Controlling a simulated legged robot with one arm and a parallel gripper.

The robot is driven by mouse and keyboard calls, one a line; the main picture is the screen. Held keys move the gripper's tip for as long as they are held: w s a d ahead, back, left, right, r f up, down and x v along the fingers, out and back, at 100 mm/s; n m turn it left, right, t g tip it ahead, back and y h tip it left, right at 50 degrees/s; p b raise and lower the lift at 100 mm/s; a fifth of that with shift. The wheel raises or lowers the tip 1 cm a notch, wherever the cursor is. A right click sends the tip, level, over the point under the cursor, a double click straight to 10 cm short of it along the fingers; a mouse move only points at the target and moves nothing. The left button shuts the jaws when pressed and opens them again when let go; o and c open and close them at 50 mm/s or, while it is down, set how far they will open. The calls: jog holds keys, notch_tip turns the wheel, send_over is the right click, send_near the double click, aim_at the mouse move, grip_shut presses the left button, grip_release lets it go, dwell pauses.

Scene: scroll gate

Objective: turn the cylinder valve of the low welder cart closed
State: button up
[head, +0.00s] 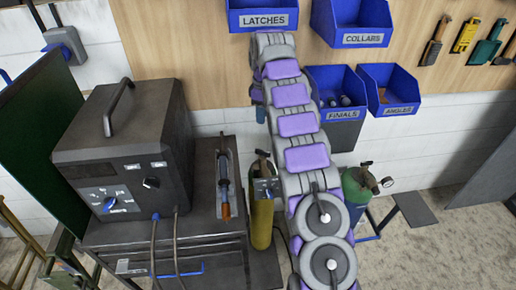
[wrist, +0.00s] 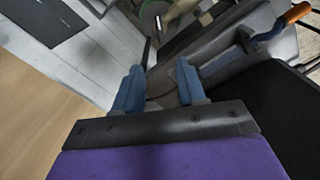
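The low dark welder cart (head: 167,233) stands at the lower left in the head view. A yellow cylinder (head: 262,222) stands upright at its right side, with a dark valve (head: 263,157) on top. A green cylinder (head: 356,192) with a gauge stands further right, behind my arm. My gripper is mostly hidden behind my arm in the head view; a bit of blue shows above the yellow cylinder. In the wrist view my gripper (wrist: 158,70) has its two blue fingers apart, with nothing visible held between them. I cannot make out the yellow cylinder's valve there.
A grey welder box (head: 122,150) sits on the cart, beside a torch (head: 225,190) in a tray. The torch's orange handle shows in the wrist view (wrist: 296,12). Blue wall bins (head: 333,86) hang behind my arm. A green panel (head: 42,130) stands at left.

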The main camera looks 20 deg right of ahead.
aim_at(263, 151)
notch_tip(263, 151, down, 17)
jog(key=b, duration=0.5)
jog(key=shift+f+b, duration=0.2)
jog(key=shift+b, duration=0.15)
jog(key=shift+c, duration=0.2)
grip_shut()
